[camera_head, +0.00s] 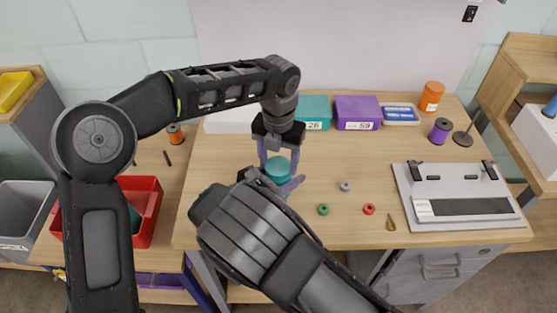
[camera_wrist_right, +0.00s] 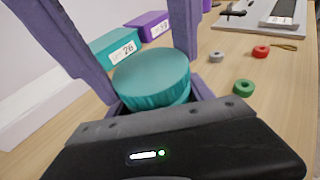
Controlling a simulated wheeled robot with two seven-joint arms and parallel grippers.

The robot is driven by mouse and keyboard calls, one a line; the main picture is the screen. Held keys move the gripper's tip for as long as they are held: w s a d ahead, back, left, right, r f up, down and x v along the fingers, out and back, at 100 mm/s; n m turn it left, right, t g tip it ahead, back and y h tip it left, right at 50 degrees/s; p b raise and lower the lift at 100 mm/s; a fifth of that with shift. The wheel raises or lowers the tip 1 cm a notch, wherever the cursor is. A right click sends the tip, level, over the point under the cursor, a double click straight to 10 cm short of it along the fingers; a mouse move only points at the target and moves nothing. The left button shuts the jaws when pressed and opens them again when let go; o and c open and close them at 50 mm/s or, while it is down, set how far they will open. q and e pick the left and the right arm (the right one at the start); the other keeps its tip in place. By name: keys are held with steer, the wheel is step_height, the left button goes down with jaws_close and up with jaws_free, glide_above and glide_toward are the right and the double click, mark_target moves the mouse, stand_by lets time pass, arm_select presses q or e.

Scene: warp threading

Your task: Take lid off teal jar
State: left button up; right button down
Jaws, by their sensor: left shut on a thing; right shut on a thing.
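The teal jar's round lid (camera_head: 278,168) is near the middle of the table's left half; it also shows in the right wrist view (camera_wrist_right: 152,78), with a flat top and ribbed side. My left gripper (camera_head: 278,158) comes down from above, its purple fingers on either side of the lid, shut on it. My right gripper (camera_head: 273,183) reaches in low from the front, its purple fingers shut around the jar below the lid. The jar body is mostly hidden by the lid and the right gripper. I cannot see a gap between lid and jar.
Behind stand a teal box (camera_head: 314,112) and a purple box (camera_head: 357,112). To the right lie a grey ring (camera_head: 345,186), a green ring (camera_head: 323,209) and a red ring (camera_head: 369,208). A white board (camera_head: 405,190) lies farther right. A red bin (camera_head: 147,236) is at left.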

arm_select(q)
steer(key=n, duration=0.3)
steer(key=o, duration=1.5)
steer(key=shift+o, duration=0.2)
steer(key=shift+r, duration=0.1)
steer(key=shift+r, duration=2.2)
steer(key=shift+c, duration=0.4)
steer(key=shift+r+m, duration=1.75)
steer(key=shift+m, duration=0.05)
